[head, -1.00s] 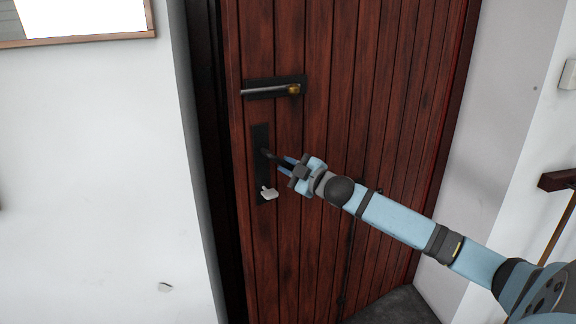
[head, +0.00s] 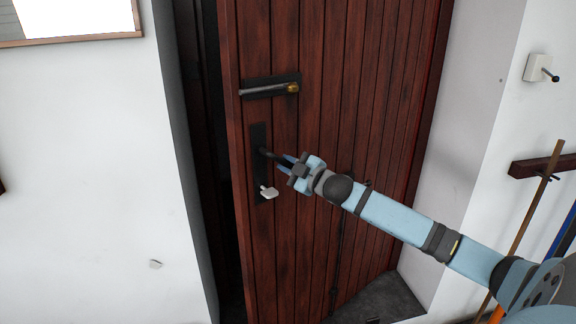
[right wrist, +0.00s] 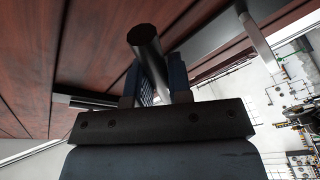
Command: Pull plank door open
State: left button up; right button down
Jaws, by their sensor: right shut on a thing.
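The plank door (head: 330,110) is dark red-brown wood and stands ajar, with a dark gap along its left edge. A black handle plate (head: 259,180) is on its left side, with a dark handle (head: 268,153) sticking out and a pale knob (head: 268,192) below. My right gripper (head: 287,161) is shut on the handle. In the right wrist view the dark round handle bar (right wrist: 146,45) passes between the fingers, close to the door planks (right wrist: 60,40). My left gripper is not in view.
A latch bar with a brass end (head: 270,88) is higher on the door. White walls flank the doorway. A wall switch (head: 538,68) and a dark rack with poles (head: 535,166) are at the right. Dark floor (head: 380,298) shows below the door.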

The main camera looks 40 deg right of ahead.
jog(key=shift+w+r, duration=0.1)
jog(key=shift+r, duration=0.05)
jog(key=c, duration=1.1)
grip_release()
jog(key=shift+o, duration=0.2)
jog(key=shift+f, duration=0.2)
jog(key=shift+s+f, duration=0.1)
jog(key=shift+s, duration=0.2)
jog(key=s+d+b, duration=0.1)
jog(key=s+d, duration=0.1)
jog(key=s, duration=1.1)
jog(key=shift+s+f+b, duration=0.15)
jog(key=shift+f+b, duration=0.2)
